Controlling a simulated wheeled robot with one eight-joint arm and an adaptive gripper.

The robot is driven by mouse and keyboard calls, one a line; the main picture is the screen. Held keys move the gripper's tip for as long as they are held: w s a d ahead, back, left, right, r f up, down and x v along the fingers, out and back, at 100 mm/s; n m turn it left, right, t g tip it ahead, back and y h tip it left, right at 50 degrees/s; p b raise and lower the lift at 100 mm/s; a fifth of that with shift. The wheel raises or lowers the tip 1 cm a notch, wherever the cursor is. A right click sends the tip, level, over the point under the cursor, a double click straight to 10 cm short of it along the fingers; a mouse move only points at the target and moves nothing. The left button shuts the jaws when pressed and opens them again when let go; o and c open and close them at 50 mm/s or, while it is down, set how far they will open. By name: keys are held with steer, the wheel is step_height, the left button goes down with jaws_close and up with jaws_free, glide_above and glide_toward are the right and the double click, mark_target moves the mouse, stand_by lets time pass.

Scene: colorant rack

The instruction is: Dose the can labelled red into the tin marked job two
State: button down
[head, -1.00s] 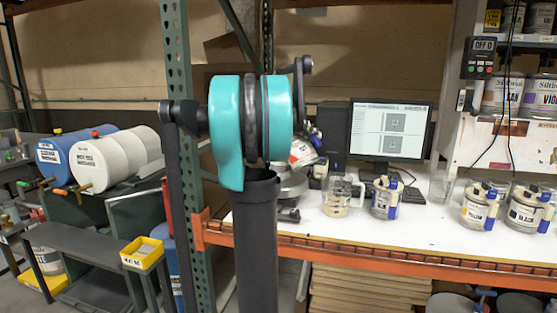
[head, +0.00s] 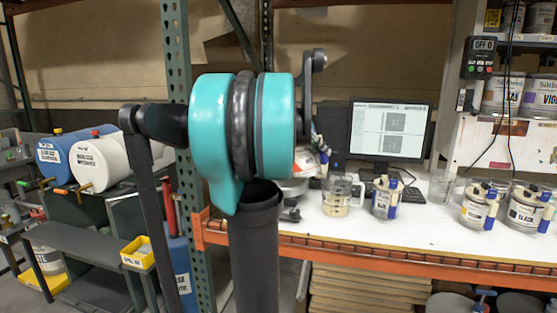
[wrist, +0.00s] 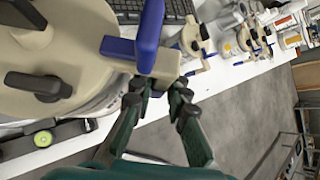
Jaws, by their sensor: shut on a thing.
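A can with an orange-red label band (head: 305,161) shows in the head view just right of my arm, partly hidden by it; its lettering is not readable. In the wrist view a large beige can lid (wrist: 62,62) with dark knobs and a blue lever (wrist: 150,32) fills the left. My gripper (wrist: 162,88) is shut on the beige block at this lid's edge, below the blue lever. I take this to be the same can. No tin marked job two can be made out; my arm hides part of the bench.
On the white bench stand a clear jug-like container (head: 337,196), a can with a blue handle (head: 385,197), and more cans at right, one labelled black (head: 525,210). A monitor (head: 389,130) and keyboard stand behind. An orange beam (head: 400,258) edges the bench.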

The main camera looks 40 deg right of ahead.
steer(key=shift+s+d+f+m+t+b, duration=0.15)
steer(key=shift+s+f+m+t+b, duration=0.1)
steer(key=shift+s+f+t, duration=0.2)
steer(key=shift+s+d+f+m+t+b, duration=0.1)
steer(key=shift+s+f+m+t, duration=0.15)
steer(key=shift+s+f+t, duration=0.25)
steer(key=shift+m+t+y, duration=0.4)
steer(key=shift+m+t, duration=0.1)
steer(key=shift+t, duration=0.25)
steer(key=shift+s+d+r+b, duration=0.1)
steer(key=shift+s+r+b, duration=0.15)
steer(key=shift+r, duration=1)
steer(key=shift+s+d+r+b, duration=0.1)
steer(key=shift+s+r, duration=0.25)
steer(key=shift+r, duration=0.9)
steer(key=shift+a, duration=0.1)
